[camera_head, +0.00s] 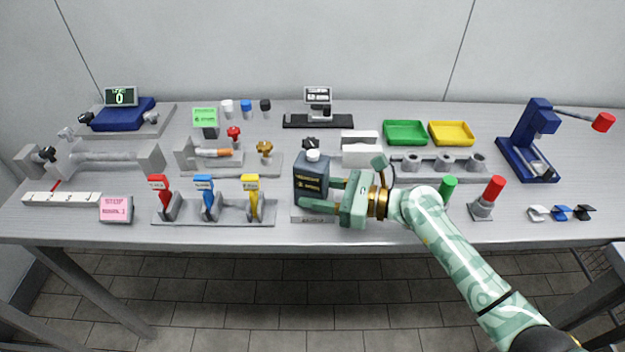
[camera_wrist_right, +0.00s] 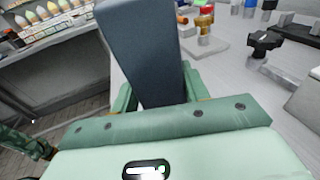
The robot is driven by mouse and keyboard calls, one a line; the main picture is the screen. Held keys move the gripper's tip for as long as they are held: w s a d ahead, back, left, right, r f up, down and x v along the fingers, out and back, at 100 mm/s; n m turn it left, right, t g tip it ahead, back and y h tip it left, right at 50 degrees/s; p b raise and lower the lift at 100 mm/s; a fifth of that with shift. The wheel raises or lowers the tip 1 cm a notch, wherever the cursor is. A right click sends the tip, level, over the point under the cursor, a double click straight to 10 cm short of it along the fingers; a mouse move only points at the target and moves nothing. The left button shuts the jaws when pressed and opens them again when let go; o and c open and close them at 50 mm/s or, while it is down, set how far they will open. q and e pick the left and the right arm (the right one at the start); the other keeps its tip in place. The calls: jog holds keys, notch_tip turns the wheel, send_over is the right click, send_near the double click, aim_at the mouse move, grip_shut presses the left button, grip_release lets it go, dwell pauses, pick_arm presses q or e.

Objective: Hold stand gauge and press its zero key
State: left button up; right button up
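A small grey display on a stem, which looks like the stand gauge (camera_head: 318,96), stands on a black base at the back middle of the bench. I cannot make out its zero key. My left gripper is not in view.
The block is over a pale base (camera_head: 313,218) near the bench's front edge. A white box (camera_head: 360,155) and a black knob (camera_head: 311,143) are behind. Coloured handles (camera_head: 205,200) stand left; a red-topped post (camera_head: 488,195) stands right. Green (camera_head: 405,131) and yellow trays (camera_head: 451,132) are at the back.

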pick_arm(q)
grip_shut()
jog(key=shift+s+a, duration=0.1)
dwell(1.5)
